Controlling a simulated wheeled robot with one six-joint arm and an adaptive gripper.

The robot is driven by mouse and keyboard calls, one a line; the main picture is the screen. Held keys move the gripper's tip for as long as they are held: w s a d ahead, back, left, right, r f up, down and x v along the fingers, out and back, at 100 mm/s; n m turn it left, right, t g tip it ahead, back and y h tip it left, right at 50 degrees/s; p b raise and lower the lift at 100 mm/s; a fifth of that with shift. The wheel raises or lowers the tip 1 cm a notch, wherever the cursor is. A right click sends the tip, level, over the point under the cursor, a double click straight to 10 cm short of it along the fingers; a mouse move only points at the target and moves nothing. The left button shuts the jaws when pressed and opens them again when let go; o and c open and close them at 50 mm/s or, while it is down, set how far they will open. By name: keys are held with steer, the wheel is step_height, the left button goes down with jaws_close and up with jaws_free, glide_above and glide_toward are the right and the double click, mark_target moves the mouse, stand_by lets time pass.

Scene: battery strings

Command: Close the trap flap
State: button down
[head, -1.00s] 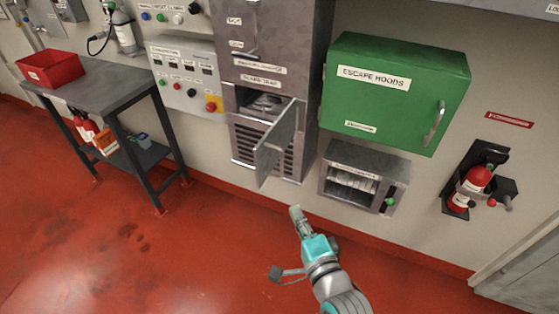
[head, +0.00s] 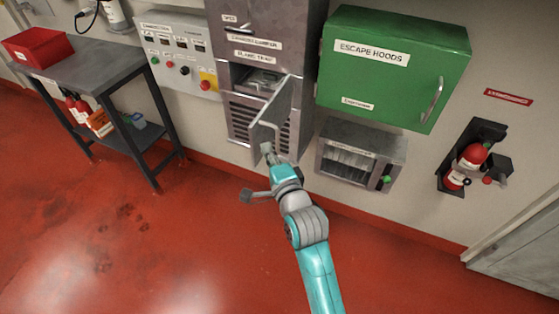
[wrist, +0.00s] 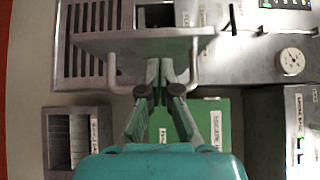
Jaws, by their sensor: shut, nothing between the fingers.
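The trap flap (head: 273,112) is a grey metal door standing open, swung outward from the grey cabinet (head: 232,20) below its trap label. The opening behind it (head: 252,78) shows a metal part inside. My gripper (head: 266,150) is shut and empty at the flap's lower outer edge in the head view. In the wrist view the flap (wrist: 140,40) is seen edge-on across the top, with a bar handle on its near side. My closed fingertips (wrist: 160,68) lie between the handle's two posts, close to the flap. I cannot tell whether they touch it.
A green escape hoods box (head: 395,65) and a small grey cabinet (head: 358,150) are on the wall to the right. A red extinguisher (head: 466,165) hangs farther right. A workbench (head: 95,75) with a red bin (head: 38,46) stands left. The red floor in front is clear.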

steer(key=shift+w+a, duration=0.35)
steer(key=shift+a, duration=0.55)
